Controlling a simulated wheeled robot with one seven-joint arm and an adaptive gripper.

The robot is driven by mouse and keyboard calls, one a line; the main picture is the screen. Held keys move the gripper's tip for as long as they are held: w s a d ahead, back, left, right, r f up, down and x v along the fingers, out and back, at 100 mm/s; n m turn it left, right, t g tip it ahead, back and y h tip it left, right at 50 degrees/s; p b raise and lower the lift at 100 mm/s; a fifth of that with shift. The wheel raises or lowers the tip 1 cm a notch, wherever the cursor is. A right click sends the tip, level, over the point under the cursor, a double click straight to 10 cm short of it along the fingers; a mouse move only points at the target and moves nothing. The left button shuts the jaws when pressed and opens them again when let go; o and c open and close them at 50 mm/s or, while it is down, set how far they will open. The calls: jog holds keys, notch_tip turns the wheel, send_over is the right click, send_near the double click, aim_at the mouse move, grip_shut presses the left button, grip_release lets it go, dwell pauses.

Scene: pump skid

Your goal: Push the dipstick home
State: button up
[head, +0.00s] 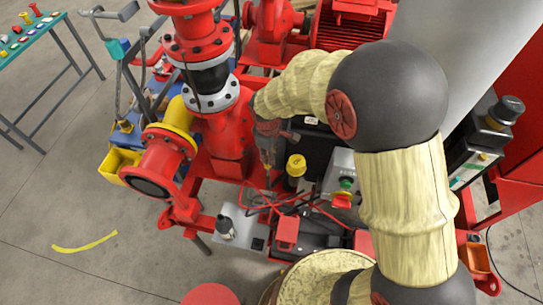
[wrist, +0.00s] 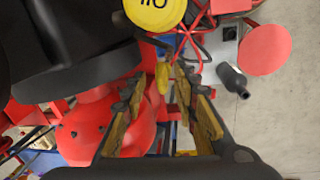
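The dipstick's yellow handle (wrist: 163,77) shows in the wrist view between the tips of my gripper (wrist: 160,88). The fingers stand apart, with a gap on each side of the handle, so my gripper is open. I cannot tell how far the handle is from the fingertips in depth. In the head view my gripper (head: 268,150) points down beside the red pump casing, left of the yellow oil cap (head: 297,165). The dipstick's shaft and the hole it sits in are hidden or too small to make out.
The yellow oil cap also shows at the top of the wrist view (wrist: 155,14). Red handwheel spokes (head: 268,200) and a grey box (head: 240,228) with a dark lever lie close by. The red flanged pipe (head: 218,110) stands left of my gripper. Open floor lies front left.

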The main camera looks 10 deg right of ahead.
jog(key=shift+w+d+f, duration=0.1)
jog(key=shift+w+f, duration=0.05)
jog(key=shift+f, duration=1.05)
jog(key=shift+c, duration=1)
grip_shut()
